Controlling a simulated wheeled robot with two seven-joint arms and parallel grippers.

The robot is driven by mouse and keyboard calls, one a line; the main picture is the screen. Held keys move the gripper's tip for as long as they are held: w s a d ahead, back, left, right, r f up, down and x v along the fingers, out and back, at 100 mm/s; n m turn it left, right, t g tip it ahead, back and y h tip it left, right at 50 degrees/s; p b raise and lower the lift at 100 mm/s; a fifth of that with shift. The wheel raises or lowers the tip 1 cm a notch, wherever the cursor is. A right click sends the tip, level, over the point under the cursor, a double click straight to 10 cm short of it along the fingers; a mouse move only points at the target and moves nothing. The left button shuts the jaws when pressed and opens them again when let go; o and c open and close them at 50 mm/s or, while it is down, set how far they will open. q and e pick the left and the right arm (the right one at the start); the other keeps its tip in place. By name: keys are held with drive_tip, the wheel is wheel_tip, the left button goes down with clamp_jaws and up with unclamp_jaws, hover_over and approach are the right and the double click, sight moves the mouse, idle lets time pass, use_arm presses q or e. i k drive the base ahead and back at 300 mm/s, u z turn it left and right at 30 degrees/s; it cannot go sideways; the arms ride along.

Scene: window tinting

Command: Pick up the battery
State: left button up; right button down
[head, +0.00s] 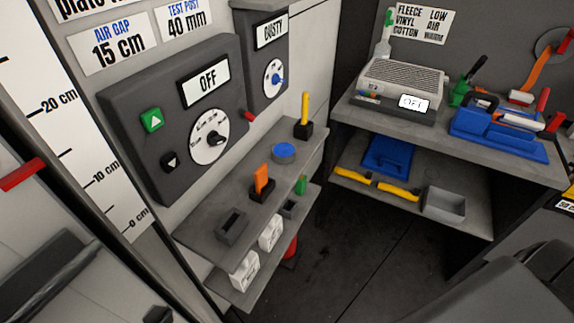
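I cannot single out the battery for sure. On the small wall shelf (225,205) stand an orange block (262,180) in a black holder, an empty dark socket box (232,225), a blue round piece (284,151) and a yellow stick (305,107) in a black base. Neither of my grippers shows clearly; dark arm-like parts cross the bottom corners.
A dark control panel (125,107) reading OFF is on the wall above the shelf. At right, a bench (475,150) bears a grey vented machine (402,83) and blue tools (498,126); its lower shelf holds a grey tray (443,204) and yellow-handled tools (398,191). Floor between is open.

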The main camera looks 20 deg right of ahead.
sight(300, 187)
drive_tip(key=u, duration=3.2)
drive_tip(key=k, duration=1.4)
drive_tip(key=z, duration=1.85)
